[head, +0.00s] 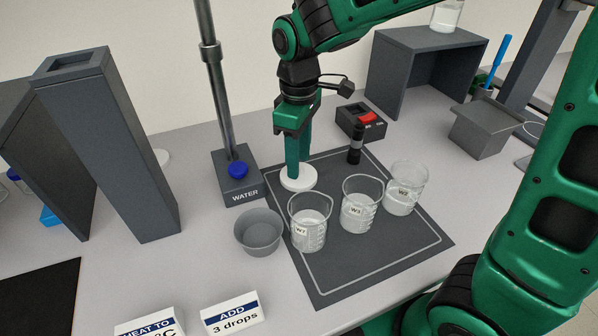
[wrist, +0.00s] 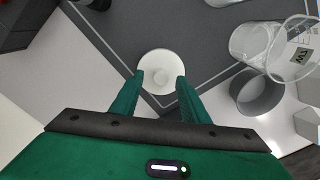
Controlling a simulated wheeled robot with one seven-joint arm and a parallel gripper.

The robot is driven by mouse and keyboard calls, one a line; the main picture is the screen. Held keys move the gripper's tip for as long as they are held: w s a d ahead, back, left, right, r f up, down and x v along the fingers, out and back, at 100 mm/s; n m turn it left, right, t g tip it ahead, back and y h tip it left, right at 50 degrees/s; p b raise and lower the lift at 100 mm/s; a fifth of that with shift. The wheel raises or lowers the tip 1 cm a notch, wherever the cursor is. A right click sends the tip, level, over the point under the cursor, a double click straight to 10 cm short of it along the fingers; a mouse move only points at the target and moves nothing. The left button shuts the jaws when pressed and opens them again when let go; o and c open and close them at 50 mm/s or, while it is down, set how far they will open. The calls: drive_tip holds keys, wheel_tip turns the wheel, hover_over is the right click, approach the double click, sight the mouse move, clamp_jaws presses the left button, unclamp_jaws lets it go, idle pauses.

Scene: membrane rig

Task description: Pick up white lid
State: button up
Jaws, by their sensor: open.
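The white lid (head: 298,180) is a small round disc lying at the back left corner of the dark mat. In the wrist view the lid (wrist: 160,68) shows a raised knob in its middle. My gripper (head: 299,168) points straight down over the lid. In the wrist view my gripper (wrist: 159,77) is open, with one green finger on each side of the lid's knob. I cannot tell whether the fingertips touch the lid.
Beakers W1 (head: 308,228), W2 (head: 359,212) and W3 (head: 403,195) stand on the mat (head: 385,258) close by. A grey bowl (head: 258,238) sits in front left. The WATER stand (head: 236,180) is left of the lid. A black upright piece (head: 355,146) stands behind right.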

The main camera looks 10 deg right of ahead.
drive_tip(key=shift+a+f, duration=0.1)
drive_tip(key=shift+f, duration=0.65)
drive_tip(key=shift+c, duration=0.7)
clamp_jaws()
